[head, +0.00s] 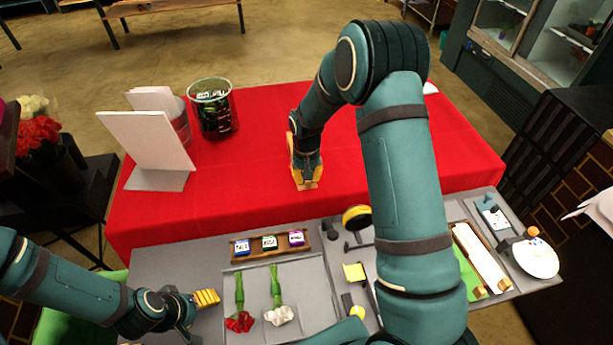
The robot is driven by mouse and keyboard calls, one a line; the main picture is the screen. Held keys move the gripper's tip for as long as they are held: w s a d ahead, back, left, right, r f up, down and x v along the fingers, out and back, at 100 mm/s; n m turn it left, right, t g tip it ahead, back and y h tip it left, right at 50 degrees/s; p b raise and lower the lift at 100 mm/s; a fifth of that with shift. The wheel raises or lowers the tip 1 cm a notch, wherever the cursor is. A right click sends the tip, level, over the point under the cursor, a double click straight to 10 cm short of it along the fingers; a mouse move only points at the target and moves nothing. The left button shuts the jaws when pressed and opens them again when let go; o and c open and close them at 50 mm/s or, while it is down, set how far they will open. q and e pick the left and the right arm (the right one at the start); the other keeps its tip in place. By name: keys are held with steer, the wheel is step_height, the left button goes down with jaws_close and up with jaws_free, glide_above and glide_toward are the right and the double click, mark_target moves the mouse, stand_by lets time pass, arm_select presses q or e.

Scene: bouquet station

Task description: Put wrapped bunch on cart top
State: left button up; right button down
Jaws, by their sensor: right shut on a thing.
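My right gripper (306,184) reaches over the red-covered surface (240,170) with its yellow fingers pointing down. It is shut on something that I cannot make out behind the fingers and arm. My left gripper (207,298) is at the lower left, beside the grey tray; whether its yellow fingers are open is unclear. A red flower bunch (240,321) and a white flower bunch (279,315) lie on the tray with green stems pointing away from me. Neither shows a wrapping. I cannot pick out a wrapped bunch or a cart for certain.
A white stand-up card (148,145) and a glass container (211,108) stand at the red surface's left. A wooden rack (270,244) with small coloured boxes, a yellow-and-black roll (356,217) and a white plate (535,258) are on the grey bench. The red surface's left middle is clear.

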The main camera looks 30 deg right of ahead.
arm_select(q)
steer(key=shift+f, duration=0.25)
arm_select(e)
steer(key=shift+f, duration=0.2)
stand_by(0.5)
steer(key=c, duration=0.5)
jaws_free()
steer(key=shift+c, duration=0.2)
arm_select(q)
steer(key=shift+r, duration=0.1)
arm_select(e)
steer(key=shift+r, duration=0.15)
arm_select(q)
steer(key=shift+r+p, duration=1.95)
steer(key=shift+r, duration=0.15)
arm_select(e)
steer(key=shift+r, duration=3.4)
